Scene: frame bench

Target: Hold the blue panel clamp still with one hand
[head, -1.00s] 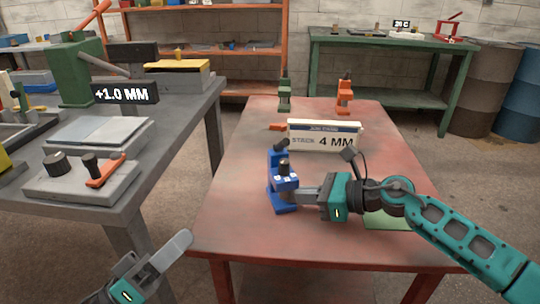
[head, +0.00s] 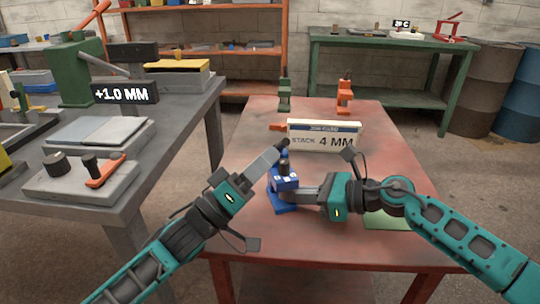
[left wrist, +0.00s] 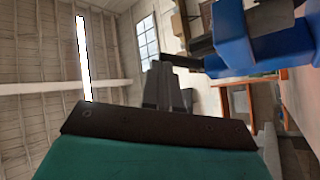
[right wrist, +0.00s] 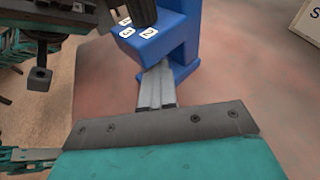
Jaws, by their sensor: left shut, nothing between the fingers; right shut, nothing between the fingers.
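The blue panel clamp (head: 283,202) stands upright on the red table, with a black knob on top. It also shows at the upper right of the left wrist view (left wrist: 262,48) and at the top of the right wrist view (right wrist: 182,40). My right gripper (head: 300,194) is shut and empty. Its fingertips reach the clamp's right side, low on the body; whether they press on it I cannot tell. My left gripper (head: 276,154) is shut and empty, its tips beside the clamp's upper part and partly covering it.
A sign reading "4 MM" (head: 318,140) stands behind the clamp. A green clamp (head: 285,95) and an orange clamp (head: 344,97) stand at the table's far end. A green mat (head: 388,222) lies under my right arm. A grey bench (head: 165,130) is on the left.

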